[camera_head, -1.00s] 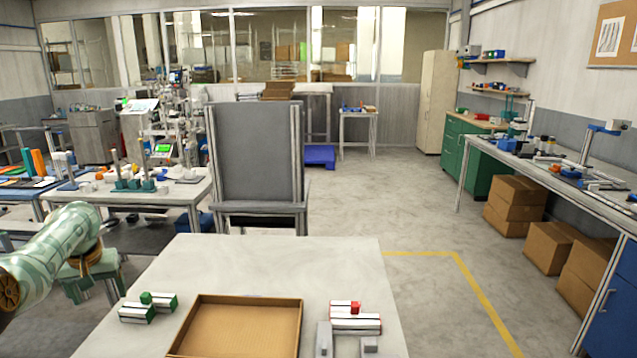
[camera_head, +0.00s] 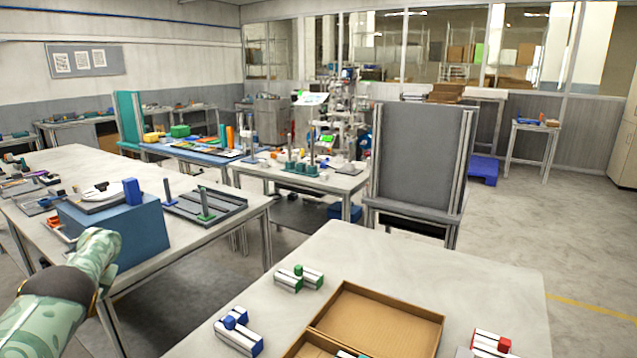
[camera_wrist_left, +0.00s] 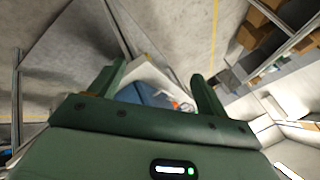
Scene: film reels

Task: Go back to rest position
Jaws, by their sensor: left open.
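My left arm (camera_head: 65,300) comes in from the lower left in the head view, in front of the left table and beside a blue box. Its gripper cannot be made out there. In the left wrist view my left gripper (camera_wrist_left: 158,78) has its two green fingers spread wide apart, with nothing between them. The background behind the fingers shows floor and furniture at a distance. My right gripper is not in view.
The near table (camera_head: 480,275) holds an open cardboard tray (camera_head: 385,318) and several white-and-black blocks with blue, green and red tops. The left table bears the blue box (camera_head: 125,230) and a dark tray (camera_head: 205,207). A grey panel stand (camera_head: 420,155) stands behind the near table.

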